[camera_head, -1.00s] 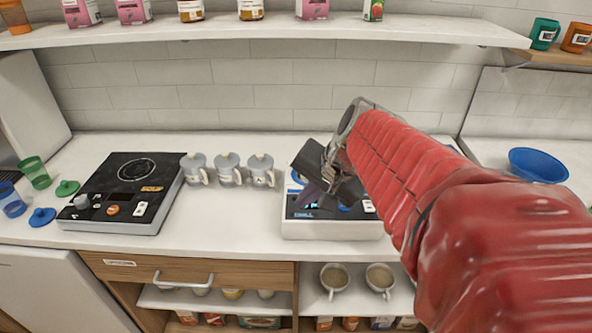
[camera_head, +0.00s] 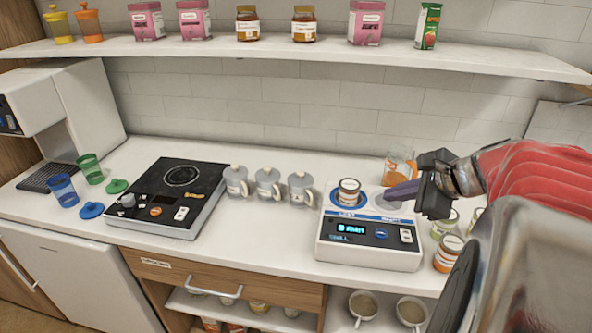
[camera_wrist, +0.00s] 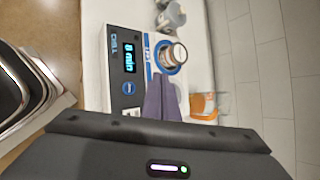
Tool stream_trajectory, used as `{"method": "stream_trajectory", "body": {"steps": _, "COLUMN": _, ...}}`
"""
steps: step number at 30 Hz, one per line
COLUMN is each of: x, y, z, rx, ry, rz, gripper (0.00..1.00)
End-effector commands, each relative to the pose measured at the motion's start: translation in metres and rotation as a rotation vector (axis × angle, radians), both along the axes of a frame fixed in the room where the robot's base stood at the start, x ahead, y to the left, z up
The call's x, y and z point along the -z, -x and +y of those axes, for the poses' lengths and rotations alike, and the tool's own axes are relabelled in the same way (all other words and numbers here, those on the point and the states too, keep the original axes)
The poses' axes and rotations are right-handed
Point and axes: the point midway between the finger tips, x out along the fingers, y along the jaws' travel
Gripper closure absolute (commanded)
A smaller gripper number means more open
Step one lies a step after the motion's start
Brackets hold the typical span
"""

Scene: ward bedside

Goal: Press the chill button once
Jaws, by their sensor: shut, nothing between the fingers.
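The chill unit (camera_head: 335,252) is a white box with a dark front panel on the counter. Its display (camera_head: 351,228) is lit and reads "8 min", with a "CHILL" label near it. A round blue button (camera_head: 381,234) is right of the display; it also shows in the wrist view (camera_wrist: 128,88). A small labelled can (camera_head: 348,192) stands on the unit's left blue-ringed spot. My gripper (camera_head: 388,196) has its purple fingers shut and empty, above the right part of the unit's top, behind the button in the head view. The fingers also show in the wrist view (camera_wrist: 160,90).
A white switch (camera_head: 406,236) is right of the button. Several cans (camera_head: 449,250) stand right of the unit, an orange-filled glass (camera_head: 399,165) behind it. Grey lidded pots (camera_head: 268,184) and a black hotplate (camera_head: 172,192) are to the left. A shelf (camera_head: 300,55) runs above.

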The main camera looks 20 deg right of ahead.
Motion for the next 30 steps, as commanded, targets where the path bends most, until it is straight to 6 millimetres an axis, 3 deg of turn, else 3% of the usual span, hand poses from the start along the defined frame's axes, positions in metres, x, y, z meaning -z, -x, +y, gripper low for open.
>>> {"method": "stream_trajectory", "body": {"steps": 11, "x": 0.011, "y": 0.000, "z": 0.000, "rx": -0.001, "ry": 0.001, "rz": 0.001, "gripper": 1.00}}
{"method": "stream_trajectory", "body": {"steps": 30, "x": 0.076, "y": 0.001, "z": -0.001, "rx": 0.000, "ry": 0.000, "rz": 0.001, "gripper": 1.00}}
